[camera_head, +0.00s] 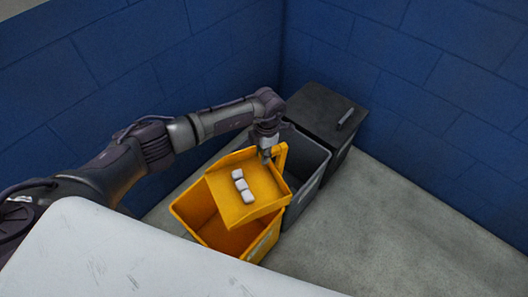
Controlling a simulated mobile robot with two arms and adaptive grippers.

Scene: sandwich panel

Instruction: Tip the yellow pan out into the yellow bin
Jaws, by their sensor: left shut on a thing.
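The yellow pan (257,186) is a shallow square tray with a raised handle at its upper right. Three white blocks (240,184) lie in a row on its floor. My left gripper (267,156) comes from above and is shut on the pan at its far edge, near the handle. The pan is held over the yellow bin (193,222), a bit tilted, covering part of the bin's opening. The visible inside of the bin shows no contents; the part under the pan is hidden. My right gripper is not in view.
A grey open bin (316,160) stands right behind the yellow bin. A black lidded bin (320,105) with a handle stands beyond it in the corner. Blue block walls close off the back and right. A white surface (130,262) fills the lower left. Grey floor (400,230) is free at right.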

